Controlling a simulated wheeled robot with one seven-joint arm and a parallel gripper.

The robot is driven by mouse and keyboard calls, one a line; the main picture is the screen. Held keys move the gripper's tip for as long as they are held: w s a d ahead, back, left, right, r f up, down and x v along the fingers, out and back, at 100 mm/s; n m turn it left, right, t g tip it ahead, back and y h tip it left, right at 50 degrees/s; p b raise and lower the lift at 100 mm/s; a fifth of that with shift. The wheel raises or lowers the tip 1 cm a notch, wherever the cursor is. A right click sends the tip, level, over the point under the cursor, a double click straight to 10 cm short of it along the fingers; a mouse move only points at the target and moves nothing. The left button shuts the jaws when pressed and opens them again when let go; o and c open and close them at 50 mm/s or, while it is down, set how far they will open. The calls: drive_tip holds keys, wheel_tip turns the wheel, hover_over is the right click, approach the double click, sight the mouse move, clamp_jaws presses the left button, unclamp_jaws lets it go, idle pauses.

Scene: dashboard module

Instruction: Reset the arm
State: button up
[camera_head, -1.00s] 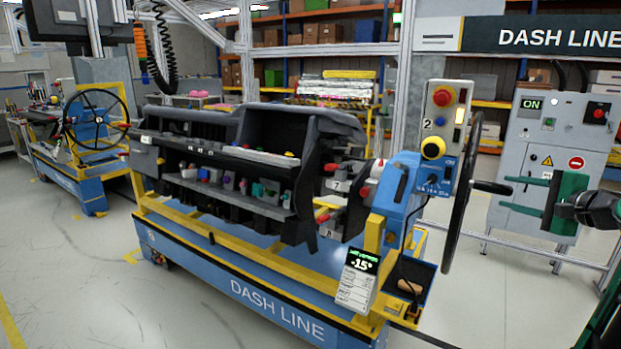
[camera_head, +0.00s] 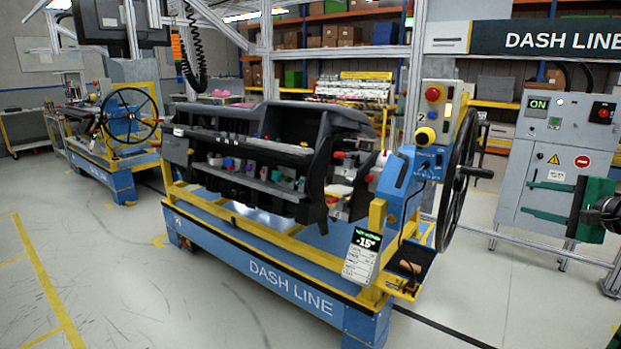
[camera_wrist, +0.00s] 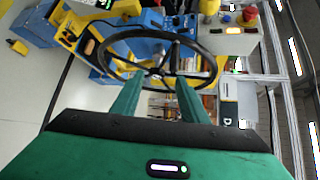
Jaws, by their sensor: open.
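My green gripper (camera_head: 550,200) is at the right of the head view, open and empty, its two fingers pointing left in front of the grey control cabinet. In the wrist view my gripper (camera_wrist: 158,98) has its fingers apart, with the black handwheel (camera_wrist: 160,72) beyond them. In the head view the handwheel (camera_head: 448,205) stands at the right end of the dashboard fixture, to the left of my fingertips and apart from them. The black dashboard module (camera_head: 265,150) sits on the blue and yellow stand (camera_head: 290,287).
The grey control cabinet (camera_head: 545,125) with an ON display stands behind my gripper. A button box (camera_head: 434,105) with red and yellow knobs is above the handwheel. A second stand (camera_head: 110,165) with a wheel is at the far left. The floor (camera_head: 120,270) in front is clear.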

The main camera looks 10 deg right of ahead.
drive_tip(key=s+a+f+n+g, duration=0.4)
drive_tip(key=a+f+n+g, duration=0.35)
drive_tip(key=a+f, duration=0.5)
drive_tip(key=s+a+f+n+g, duration=0.1)
drive_tip(key=s+a+n+g, duration=0.2)
drive_tip(key=s, duration=0.7)
drive_tip(key=s+a+f+n+g, duration=0.1)
drive_tip(key=s+a+n+g, duration=0.2)
drive_tip(key=s+a, duration=0.3)
drive_tip(key=s+g, duration=0.1)
drive_tip(key=s, duration=0.4)
drive_tip(key=shift+a+g, duration=0.2)
drive_tip(key=shift+g, duration=0.15)
drive_tip(key=shift+w+f+h, duration=0.3)
drive_tip(key=shift+w, duration=0.3)
idle(0.4)
